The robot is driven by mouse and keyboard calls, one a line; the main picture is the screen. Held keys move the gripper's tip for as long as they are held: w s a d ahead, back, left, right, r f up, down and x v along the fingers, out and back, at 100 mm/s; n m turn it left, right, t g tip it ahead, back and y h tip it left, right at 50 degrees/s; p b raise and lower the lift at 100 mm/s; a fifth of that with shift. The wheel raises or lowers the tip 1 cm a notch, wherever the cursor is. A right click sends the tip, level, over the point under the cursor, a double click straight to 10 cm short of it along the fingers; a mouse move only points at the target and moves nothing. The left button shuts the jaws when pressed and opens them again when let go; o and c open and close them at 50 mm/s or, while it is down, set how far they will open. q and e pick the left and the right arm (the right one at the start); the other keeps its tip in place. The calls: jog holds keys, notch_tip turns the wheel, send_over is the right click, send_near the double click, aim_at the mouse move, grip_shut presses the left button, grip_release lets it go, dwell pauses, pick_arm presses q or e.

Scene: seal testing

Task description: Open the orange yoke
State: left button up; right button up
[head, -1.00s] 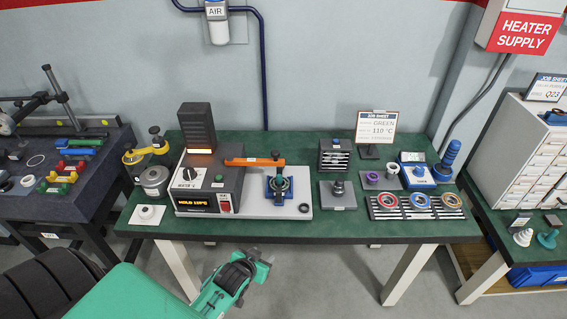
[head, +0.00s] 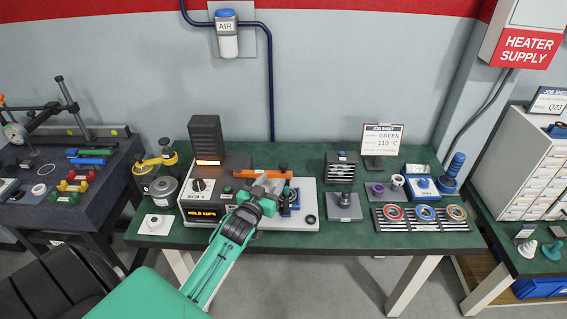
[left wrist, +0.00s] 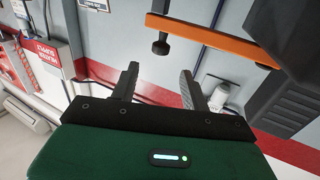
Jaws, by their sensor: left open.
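The orange yoke (head: 276,174) is a flat bar reaching from the dark heater unit (head: 215,202) on the left to above the blue clamp stand (head: 290,199) on the right. In the left wrist view the yoke (left wrist: 215,38) crosses the upper part, with a black knob (left wrist: 160,46) at its left end. My left gripper (head: 264,184) is in front of the yoke and hides part of it and of the stand. In the left wrist view its fingers (left wrist: 160,78) are apart with nothing between them, just below the knob. My right gripper is not in view.
A tall dark finned block (head: 205,140) rises behind the heater unit. A yellow-armed device (head: 155,165) stands left of it. Right of the clamp stand are a small grey block (head: 344,207), a job sheet (head: 382,140) and a rack of coloured rings (head: 425,213).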

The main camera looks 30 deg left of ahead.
aim_at(282, 167)
pick_arm(q)
jog(key=w, duration=0.3)
jog(key=w+a+p, duration=0.1)
jog(key=w, duration=0.2)
jog(key=w+p, duration=0.1)
jog(key=w, duration=0.2)
jog(key=shift+w+a, duration=0.1)
jog(key=shift+a, duration=0.15)
jog(key=shift+c, duration=0.2)
grip_shut()
